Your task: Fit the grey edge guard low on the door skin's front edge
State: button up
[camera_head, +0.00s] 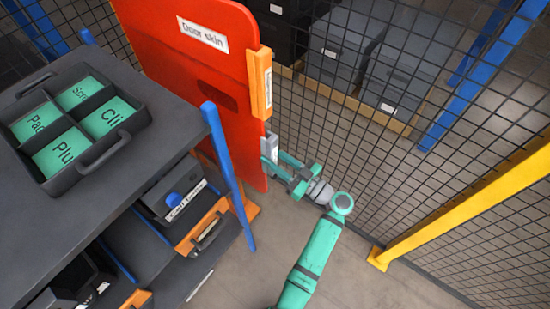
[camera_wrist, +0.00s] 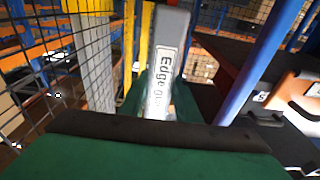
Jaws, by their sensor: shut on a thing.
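The red door skin (camera_head: 185,50) stands upright and bears a white "Door skin" label. An orange edge guard (camera_head: 260,83) sits on the upper part of its front edge. My gripper (camera_head: 273,162) is shut on the grey edge guard (camera_head: 271,145), at the door's front edge just below the orange guard. In the wrist view the grey edge guard (camera_wrist: 168,60) stands upright, slightly tilted, with its "Edge gu..." label facing the camera. Whether it is seated on the edge or only beside it I cannot tell. The fingertips are partly hidden.
A dark cart (camera_head: 150,85) with a tray of green compartments (camera_head: 80,165) stands at the left. Its blue post (camera_head: 228,170) rises close to the door and my gripper. Mesh fencing (camera_head: 480,110) and a yellow post (camera_head: 460,205) stand at the right. Floor shows below my arm.

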jog(key=shift+x, duration=1.05)
dwell(0.8)
jog(key=o, duration=1.2)
jog(key=shift+f, duration=0.1)
jog(key=shift+d, duration=0.1)
jog(key=v, duration=1)
jog(key=shift+s+d, duration=0.3)
